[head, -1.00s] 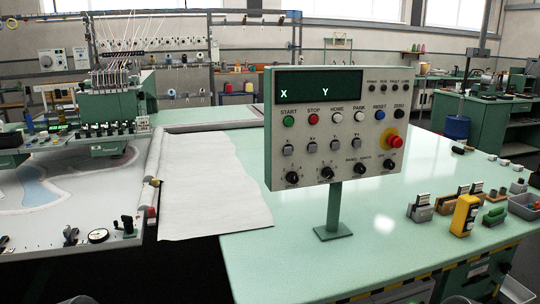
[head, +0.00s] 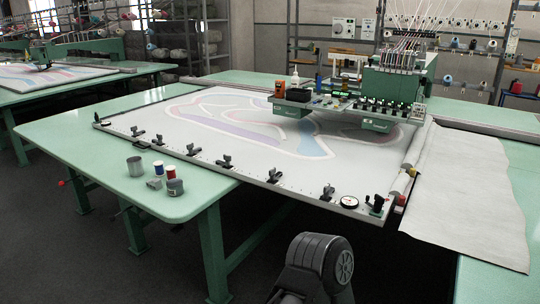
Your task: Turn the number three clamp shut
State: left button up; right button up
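A row of small black clamps runs along the front rail of the tufting frame (head: 250,181) in the head view. Clamps show at the left (head: 158,139), farther along (head: 193,150), near the middle (head: 225,162), right of that (head: 273,176) and nearer the right corner (head: 327,193). I cannot read any numbers, so I cannot tell which is number three. Whether each clamp is open or shut is too small to tell. Neither of my grippers is in view; only a dark part of my own arm shows at the bottom.
White cloth (head: 465,190) hangs at the right. Dark floor lies in front.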

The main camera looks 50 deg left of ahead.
aim_at(228, 158)
jog(key=u, duration=2)
jog(key=z, duration=0.6)
jog(key=i+j+z, duration=0.15)
jog(key=j+z, duration=0.3)
jog(key=i+j+z, duration=0.1)
jog(key=j+z, duration=0.95)
jog(key=j, duration=1.5)
